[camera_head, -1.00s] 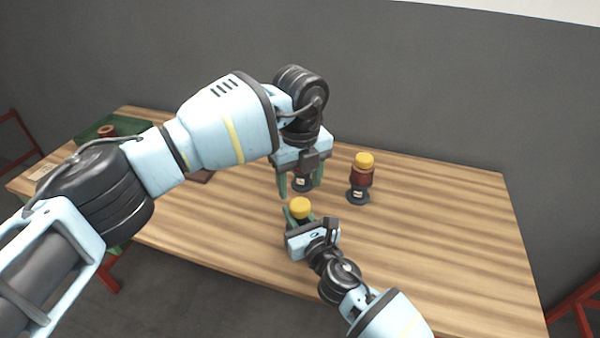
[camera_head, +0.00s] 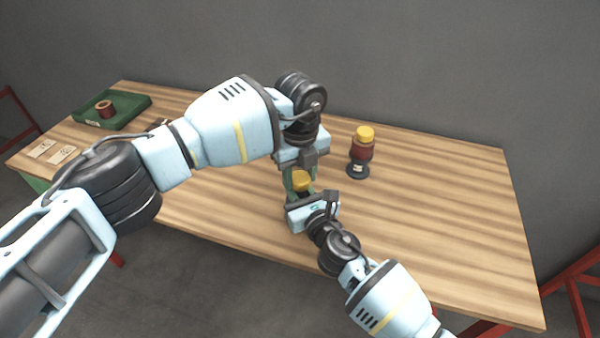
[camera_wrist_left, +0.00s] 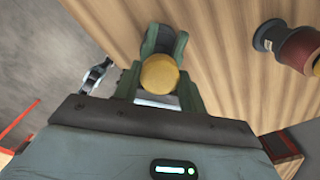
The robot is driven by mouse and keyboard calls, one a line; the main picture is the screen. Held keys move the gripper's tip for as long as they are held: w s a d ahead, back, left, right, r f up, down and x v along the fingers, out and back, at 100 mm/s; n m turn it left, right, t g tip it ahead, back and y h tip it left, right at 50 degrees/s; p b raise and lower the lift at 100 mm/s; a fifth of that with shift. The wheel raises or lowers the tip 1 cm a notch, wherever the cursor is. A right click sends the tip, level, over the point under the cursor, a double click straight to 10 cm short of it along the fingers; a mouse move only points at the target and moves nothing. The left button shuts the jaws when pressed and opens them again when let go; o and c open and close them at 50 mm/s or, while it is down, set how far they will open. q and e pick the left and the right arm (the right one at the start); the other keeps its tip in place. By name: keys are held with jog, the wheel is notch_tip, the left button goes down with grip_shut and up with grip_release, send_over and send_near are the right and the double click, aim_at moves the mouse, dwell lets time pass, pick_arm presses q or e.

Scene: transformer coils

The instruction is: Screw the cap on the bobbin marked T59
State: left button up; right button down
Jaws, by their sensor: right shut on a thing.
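A round yellow cap (camera_head: 301,181) sits at the top of a piece in my right gripper (camera_head: 298,197), which is shut on that piece. Its lower part is hidden. My left gripper (camera_head: 300,177) points down with its fingers on either side of the cap. In the left wrist view the cap (camera_wrist_left: 160,74) lies between the fingers, and whether they press on it is unclear. A dark-red bobbin (camera_head: 361,151) with a yellow top stands upright on a dark base to the right. Its pale label is too small to read. It also shows in the left wrist view (camera_wrist_left: 298,47).
A green tray (camera_head: 133,116) with a red-brown coil (camera_head: 104,109) lies at the table's far left. Pale labelled cards (camera_head: 52,151) lie near the left edge. A dark item (camera_head: 158,124) is partly hidden by my left arm. The right side of the wooden table (camera_head: 450,220) is clear.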

pick_arm(q)
jog(key=c, duration=0.5)
jog(key=m, duration=0.5)
jog(key=shift+m, duration=0.4)
jog(key=shift+c, duration=0.2)
jog(key=m, duration=0.4)
jog(key=shift+m, duration=0.4)
jog(key=m, duration=0.4)
jog(key=shift+m, duration=0.4)
jog(key=m, duration=0.6)
jog(key=o, duration=1.2)
notch_tip(320, 180, up, 12)
